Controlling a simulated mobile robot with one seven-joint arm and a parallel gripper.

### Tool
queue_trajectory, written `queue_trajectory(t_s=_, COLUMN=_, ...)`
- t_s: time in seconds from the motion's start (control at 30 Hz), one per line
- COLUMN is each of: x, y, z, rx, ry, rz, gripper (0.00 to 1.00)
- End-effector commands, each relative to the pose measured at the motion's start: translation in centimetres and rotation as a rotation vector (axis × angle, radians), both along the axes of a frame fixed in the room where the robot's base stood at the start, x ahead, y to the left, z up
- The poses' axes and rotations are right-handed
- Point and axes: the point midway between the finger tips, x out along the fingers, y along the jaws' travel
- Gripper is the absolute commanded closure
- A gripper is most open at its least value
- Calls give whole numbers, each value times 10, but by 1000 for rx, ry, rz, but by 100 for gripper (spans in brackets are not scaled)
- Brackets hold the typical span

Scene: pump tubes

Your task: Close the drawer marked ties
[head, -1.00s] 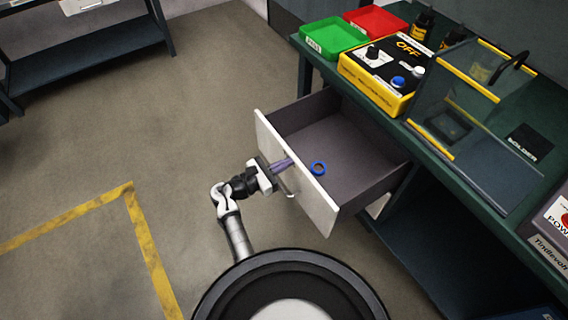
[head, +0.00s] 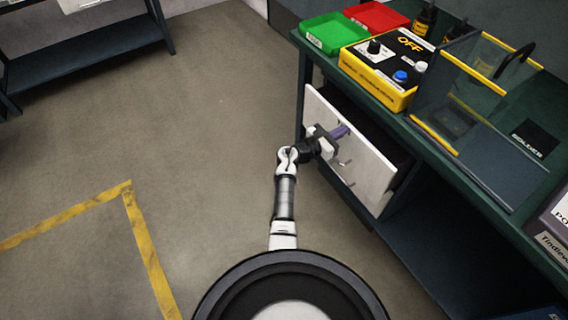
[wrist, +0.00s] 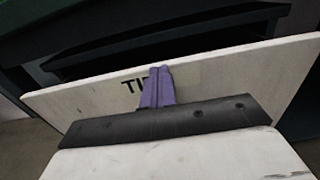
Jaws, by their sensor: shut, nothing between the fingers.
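The drawer (head: 372,176) is under the green-topped bench, and its white front stands almost at the bench's face. A narrow dark gap shows along its top edge, and the inside is hidden in the head view. In the wrist view the drawer front (wrist: 225,75) carries dark letters starting "TI"; my fingers cover the rest. My gripper (head: 340,131) is at the upper part of the front. Its purple fingers (wrist: 158,86) are together with nothing between them, and they appear to touch the front or lie very close to it.
The bench top (head: 480,185) holds a green tray (head: 335,34), a red tray (head: 376,17), a yellow control box (head: 385,72) marked OFF, and a clear-sided stand (head: 465,90). A lower shelf (head: 440,245) lies below. The floor (head: 200,130) at left is clear.

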Motion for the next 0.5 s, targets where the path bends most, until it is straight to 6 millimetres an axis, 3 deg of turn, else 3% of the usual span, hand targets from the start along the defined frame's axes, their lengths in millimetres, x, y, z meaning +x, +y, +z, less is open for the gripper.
queue_trajectory(t_s=0.2, x=20, y=-28, z=-2, rx=1, ry=-1, rz=-2, gripper=100)
queue_trajectory(t_s=0.5, x=30, y=-41, z=-1, rx=0, ry=1, rz=0, gripper=100)
